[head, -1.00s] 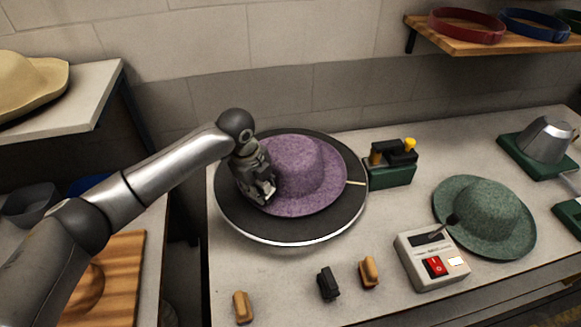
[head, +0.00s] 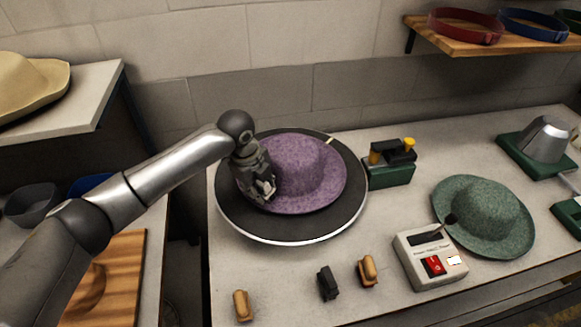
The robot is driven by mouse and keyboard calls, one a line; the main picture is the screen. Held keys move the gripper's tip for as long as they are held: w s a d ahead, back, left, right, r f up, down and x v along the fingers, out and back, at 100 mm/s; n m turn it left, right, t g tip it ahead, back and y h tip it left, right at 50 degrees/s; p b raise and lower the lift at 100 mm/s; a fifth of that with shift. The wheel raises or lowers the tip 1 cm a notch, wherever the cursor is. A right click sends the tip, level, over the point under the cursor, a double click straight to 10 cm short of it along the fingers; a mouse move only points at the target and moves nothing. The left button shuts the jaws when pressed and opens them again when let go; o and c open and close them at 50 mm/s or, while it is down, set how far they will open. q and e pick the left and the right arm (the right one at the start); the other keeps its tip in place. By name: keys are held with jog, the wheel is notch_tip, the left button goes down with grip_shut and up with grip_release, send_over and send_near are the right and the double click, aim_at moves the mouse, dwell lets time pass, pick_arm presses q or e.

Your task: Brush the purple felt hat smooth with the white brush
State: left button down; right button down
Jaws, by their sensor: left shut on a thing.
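The purple felt hat (head: 308,165) lies brim down, crown up, on a round dark turntable (head: 330,212) with a pale rim. My left gripper (head: 262,190) is at the left side of the hat, over the brim and close beside the crown. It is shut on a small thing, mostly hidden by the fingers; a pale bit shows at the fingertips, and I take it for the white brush. I cannot tell whether it touches the felt. My right gripper is not in view.
Tan (head: 241,305), black (head: 327,283) and brown (head: 368,270) brushes stand on the front of the table. A switch box (head: 430,257), a green hat (head: 483,215) and a green-based device (head: 390,165) are on the right. The table between the turntable and the brushes is clear.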

pick_arm(q)
jog(key=shift+a+p, duration=0.15)
jog(key=shift+p, duration=0.3)
dwell(0.7)
jog(key=shift+w+f, duration=0.1)
jog(key=shift+f, duration=0.1)
jog(key=shift+p, duration=0.3)
dwell(0.5)
jog(key=shift+f, duration=0.15)
dwell(0.4)
jog(key=shift+p, duration=0.45)
dwell(0.5)
jog(key=shift+a+r+p, duration=0.1)
jog(key=shift+r+p, duration=0.1)
jog(key=shift+p, duration=0.2)
dwell(0.8)
